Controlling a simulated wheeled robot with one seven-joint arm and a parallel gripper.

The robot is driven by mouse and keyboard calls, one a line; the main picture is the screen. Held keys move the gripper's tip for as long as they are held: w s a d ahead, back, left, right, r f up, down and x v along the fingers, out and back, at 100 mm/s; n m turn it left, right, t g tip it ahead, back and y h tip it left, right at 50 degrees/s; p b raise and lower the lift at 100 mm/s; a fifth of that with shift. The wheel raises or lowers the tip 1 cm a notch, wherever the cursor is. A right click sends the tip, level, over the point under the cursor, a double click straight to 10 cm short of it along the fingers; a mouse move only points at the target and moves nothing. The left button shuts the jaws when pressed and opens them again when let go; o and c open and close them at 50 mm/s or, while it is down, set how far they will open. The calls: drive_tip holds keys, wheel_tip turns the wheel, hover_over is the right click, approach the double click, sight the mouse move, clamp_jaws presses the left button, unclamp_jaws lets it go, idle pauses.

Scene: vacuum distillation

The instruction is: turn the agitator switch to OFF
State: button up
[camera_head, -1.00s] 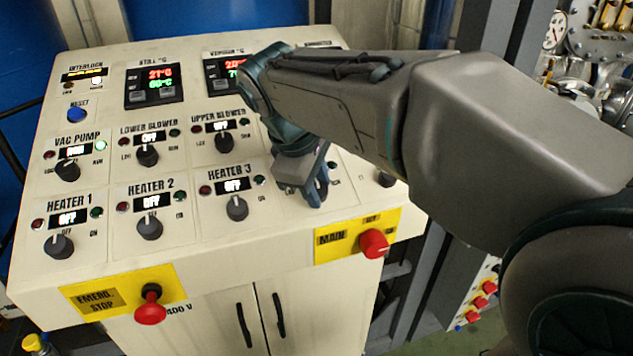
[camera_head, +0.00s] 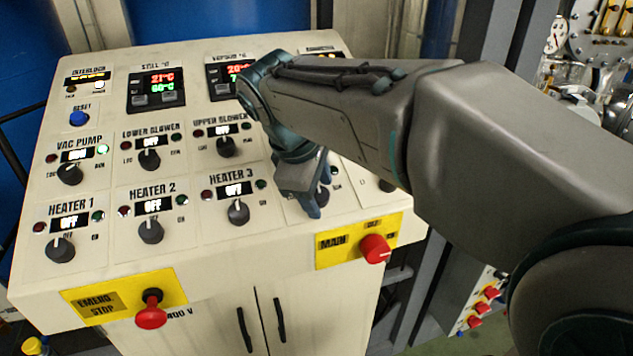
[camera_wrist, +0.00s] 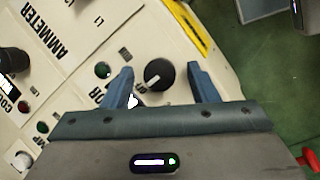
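A black round knob (camera_wrist: 158,74) with a white pointer line sits on the cream panel between my two fingers in the wrist view. The label beside it is mostly hidden by a finger, so I cannot read it as the agitator switch for certain. A green lamp (camera_wrist: 102,69) is next to it. My gripper (camera_wrist: 160,82) is open, with a finger on each side of the knob and visible gaps. In the head view my gripper (camera_head: 312,203) is low over the lower row, right of HEATER 3, and hides most of that switch and its display.
The HEATER 3 knob (camera_head: 238,212) is left of my gripper. Another knob (camera_head: 387,185) is to the right, partly behind my arm. The red MAIN switch (camera_head: 375,248) and red emergency stop (camera_head: 151,312) stick out along the panel's front edge.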

drive_tip(key=v, duration=1.3)
drive_tip(key=shift+r, duration=0.4)
drive_tip(key=s+d+f+m+y, duration=0.1)
drive_tip(key=s+d+f+m, duration=0.3)
drive_tip(key=f, duration=0.8)
drive_tip(key=s+d+f+m+y, duration=0.2)
drive_tip(key=s+d+f+m, duration=0.3)
drive_tip(key=d+f+m, duration=0.4)
drive_tip(key=d+f, duration=0.3)
drive_tip(key=shift+s+m, duration=0.2)
drive_tip(key=shift+m, duration=0.1)
drive_tip(key=shift+f, duration=0.15)
drive_tip(key=c, duration=0.4)
drive_tip(key=shift+o, duration=0.2)
drive_tip(key=shift+a, duration=0.15)
